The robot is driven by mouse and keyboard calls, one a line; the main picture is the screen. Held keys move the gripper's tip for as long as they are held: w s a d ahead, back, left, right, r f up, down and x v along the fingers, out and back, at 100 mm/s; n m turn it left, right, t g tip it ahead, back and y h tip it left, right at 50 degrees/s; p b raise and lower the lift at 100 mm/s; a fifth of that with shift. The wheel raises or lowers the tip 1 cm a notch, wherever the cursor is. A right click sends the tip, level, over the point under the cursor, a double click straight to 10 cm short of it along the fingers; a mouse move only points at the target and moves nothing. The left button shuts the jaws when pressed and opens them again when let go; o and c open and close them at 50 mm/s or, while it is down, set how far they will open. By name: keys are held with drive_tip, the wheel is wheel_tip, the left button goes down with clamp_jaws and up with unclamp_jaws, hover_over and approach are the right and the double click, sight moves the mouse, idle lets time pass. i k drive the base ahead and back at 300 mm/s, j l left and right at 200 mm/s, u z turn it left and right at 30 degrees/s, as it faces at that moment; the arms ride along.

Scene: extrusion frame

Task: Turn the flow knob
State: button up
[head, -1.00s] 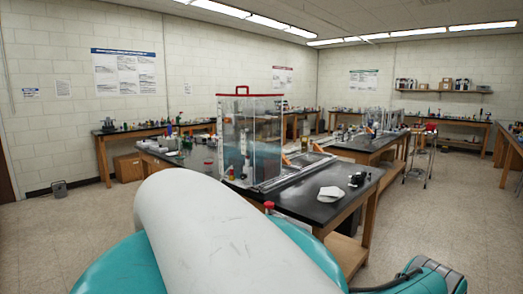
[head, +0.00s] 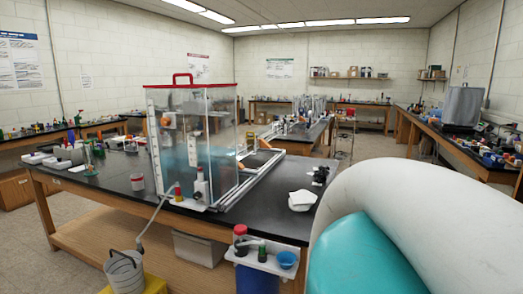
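A clear water tank (head: 222,150) with a red-rimmed top and red handle stands on the near black bench. A small red and yellow fitting (head: 178,191) sits at its front lower edge, beside a grey and orange fitting (head: 201,184). A red-topped part (head: 240,231) stands on a white shelf in front of the bench, next to a dark green part (head: 261,247). I cannot tell which of these is the flow knob. My gripper is out of view; only a white and teal link of my arm shows at the lower right.
The black bench (head: 110,177) carries a white cloth-like item (head: 301,200) and a black device (head: 321,175) near its right end. A hose runs from the tank to a grey bucket (head: 124,270) in front. Floor is clear at left.

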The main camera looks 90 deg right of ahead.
sight(197, 195)
drive_tip(key=z, duration=1.75)
